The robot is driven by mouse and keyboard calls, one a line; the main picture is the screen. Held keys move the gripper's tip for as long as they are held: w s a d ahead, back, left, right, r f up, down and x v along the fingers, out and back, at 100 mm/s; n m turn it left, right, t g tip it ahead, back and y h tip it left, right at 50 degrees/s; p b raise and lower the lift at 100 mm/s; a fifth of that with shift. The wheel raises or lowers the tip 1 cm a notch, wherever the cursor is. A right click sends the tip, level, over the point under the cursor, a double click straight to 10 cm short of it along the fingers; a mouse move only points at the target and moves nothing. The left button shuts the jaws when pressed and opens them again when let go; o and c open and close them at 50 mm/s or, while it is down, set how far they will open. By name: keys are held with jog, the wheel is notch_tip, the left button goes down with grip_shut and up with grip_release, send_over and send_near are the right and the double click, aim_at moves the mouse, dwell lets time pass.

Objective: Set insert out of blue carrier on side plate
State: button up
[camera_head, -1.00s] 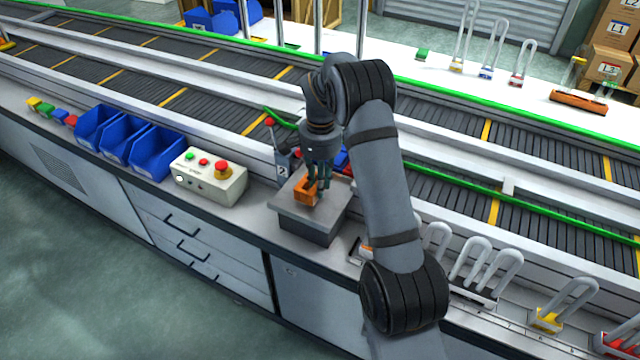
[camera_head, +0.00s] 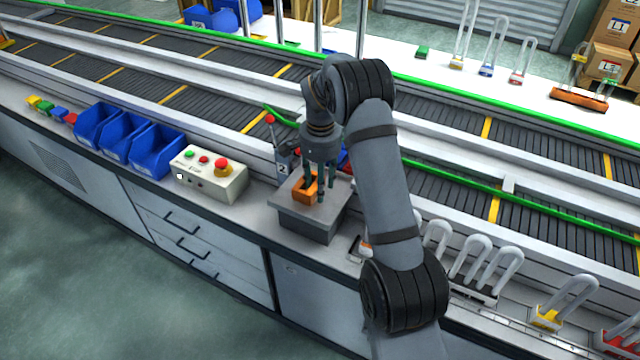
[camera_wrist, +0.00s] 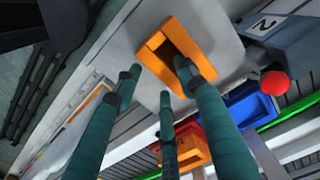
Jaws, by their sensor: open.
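The insert, an orange block with an open top (camera_head: 305,190), sits on the grey side plate (camera_head: 328,206). It also shows in the wrist view (camera_wrist: 155,45), with one fingertip overlapping its edge. My gripper (camera_head: 320,186) has three teal fingers, spread apart and low over the plate; they also show in the wrist view (camera_wrist: 152,90). Whether a finger still touches the insert cannot be told. A blue carrier (camera_wrist: 252,108) is beyond the plate; in the head view it is mostly hidden behind my gripper and arm.
A red-knobbed lever (camera_head: 270,120) stands behind the plate. A control box with a red button (camera_head: 208,182) and blue bins (camera_head: 155,150) are to the left. A conveyor with green rails (camera_head: 480,180) runs behind.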

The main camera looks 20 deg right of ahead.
notch_tip(320, 180, up, 12)
jog(key=p, duration=0.1)
jog(key=shift+r, duration=0.2)
jog(key=shift+f, duration=0.1)
dwell(0.4)
notch_tip(320, 180, down, 12)
jog(key=shift+r+b, duration=0.15)
jog(key=shift+b, duration=0.15)
jog(key=shift+w+r, duration=0.1)
jog(key=shift+r, duration=0.05)
jog(key=shift+r+b, duration=0.3)
jog(key=shift+r, duration=1.35)
